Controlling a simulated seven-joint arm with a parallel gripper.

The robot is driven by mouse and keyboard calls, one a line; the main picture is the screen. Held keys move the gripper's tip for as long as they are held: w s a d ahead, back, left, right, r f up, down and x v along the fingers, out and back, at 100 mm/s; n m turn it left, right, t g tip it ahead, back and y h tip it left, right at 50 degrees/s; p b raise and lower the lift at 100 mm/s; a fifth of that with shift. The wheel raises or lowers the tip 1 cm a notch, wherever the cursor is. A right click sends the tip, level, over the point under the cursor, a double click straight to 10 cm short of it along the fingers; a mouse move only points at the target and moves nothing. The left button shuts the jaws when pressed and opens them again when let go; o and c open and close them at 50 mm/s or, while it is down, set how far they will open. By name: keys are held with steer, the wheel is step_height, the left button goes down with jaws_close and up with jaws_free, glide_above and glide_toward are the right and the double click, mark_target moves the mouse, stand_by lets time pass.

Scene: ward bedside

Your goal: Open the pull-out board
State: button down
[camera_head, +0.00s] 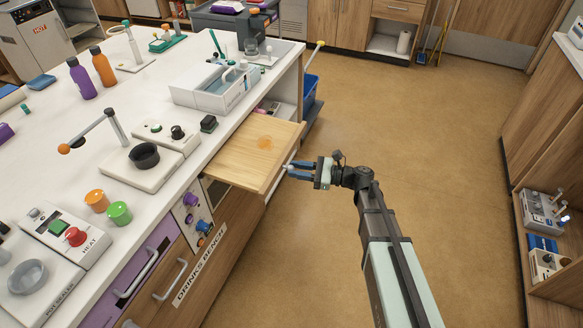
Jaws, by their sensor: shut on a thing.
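The pull-out board (240,156) is a flat pale wooden panel. It sticks out from under the white bench top, with its inner end beneath the counter edge. A white strip-like handle runs along its front edge, and an orange round spot shows on its top. My gripper (289,169) is at the front edge of the board, at the right part of the handle. Its blue fingers are shut on the handle there; the exact contact is small and partly hidden by the fingers.
The white bench top (190,55) holds a grey-white caddy (215,88), bottles, knobs and devices. Below the board are a control panel (192,215) and drawers. A blue bin (309,92) stands at the bench's far end.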

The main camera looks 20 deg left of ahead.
steer(key=c, duration=0.9)
jaws_free()
steer(key=w+d, duration=0.2)
steer(key=d, duration=1.1)
steer(key=shift+w+d, duration=0.3)
steer(key=shift+w, duration=0.05)
